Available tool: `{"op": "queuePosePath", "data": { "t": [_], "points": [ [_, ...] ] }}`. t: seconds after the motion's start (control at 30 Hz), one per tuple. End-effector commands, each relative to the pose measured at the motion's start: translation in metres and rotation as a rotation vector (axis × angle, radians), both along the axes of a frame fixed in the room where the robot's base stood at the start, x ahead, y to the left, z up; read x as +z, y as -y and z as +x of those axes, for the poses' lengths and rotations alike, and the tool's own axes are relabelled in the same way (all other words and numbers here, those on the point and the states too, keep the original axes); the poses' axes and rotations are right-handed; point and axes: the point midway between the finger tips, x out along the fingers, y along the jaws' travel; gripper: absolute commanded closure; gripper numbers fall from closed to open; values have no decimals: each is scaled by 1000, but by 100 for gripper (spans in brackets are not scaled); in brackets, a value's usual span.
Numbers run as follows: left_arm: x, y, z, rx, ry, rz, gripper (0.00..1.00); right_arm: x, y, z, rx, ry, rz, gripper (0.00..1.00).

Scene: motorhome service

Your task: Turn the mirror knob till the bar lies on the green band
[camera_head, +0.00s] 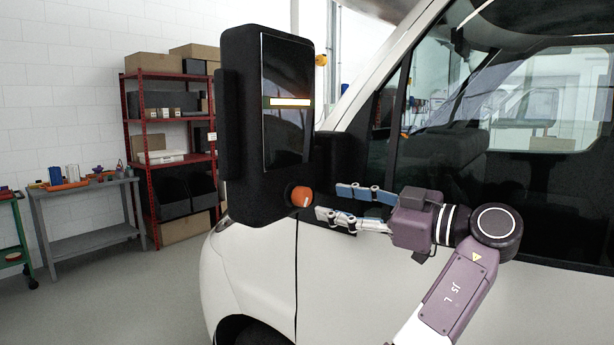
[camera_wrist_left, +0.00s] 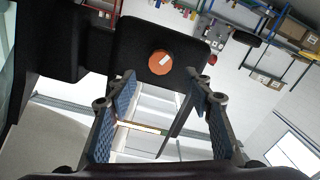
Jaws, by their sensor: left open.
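The black mirror (camera_head: 235,120) stands at the van's side, its glass facing me. A pale, roughly level bar (camera_head: 290,101) shows across the glass; I cannot clearly make out a green band near it. The orange mirror knob (camera_head: 301,196) with a white mark sits at the housing's lower right. It also shows in the left wrist view (camera_wrist_left: 160,62), with its white mark slanted. My left gripper (camera_head: 327,202) is open and empty, just right of the knob and pointing at it. In the wrist view the knob appears between and beyond the fingertips (camera_wrist_left: 160,78), apart from them. My right gripper is not in view.
The white van's door and dark window (camera_head: 540,180) lie close behind my left arm. A grey workbench (camera_head: 90,235) and a red shelf rack (camera_head: 150,135) with boxes stand at the back left. The floor between them and the van is clear.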

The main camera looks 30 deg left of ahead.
Motion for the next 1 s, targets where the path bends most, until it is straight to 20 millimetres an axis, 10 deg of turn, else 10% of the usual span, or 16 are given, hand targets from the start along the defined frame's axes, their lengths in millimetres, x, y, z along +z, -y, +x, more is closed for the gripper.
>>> {"op": "queuePosePath", "data": {
  "t": [0.6, 1.0],
  "points": [
    [1, -73, 2, 0, -60, 4, 53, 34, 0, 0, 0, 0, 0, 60],
    [-1, -80, 3, 0, -58, 4, 55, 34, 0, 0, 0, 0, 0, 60]
  ]
}}
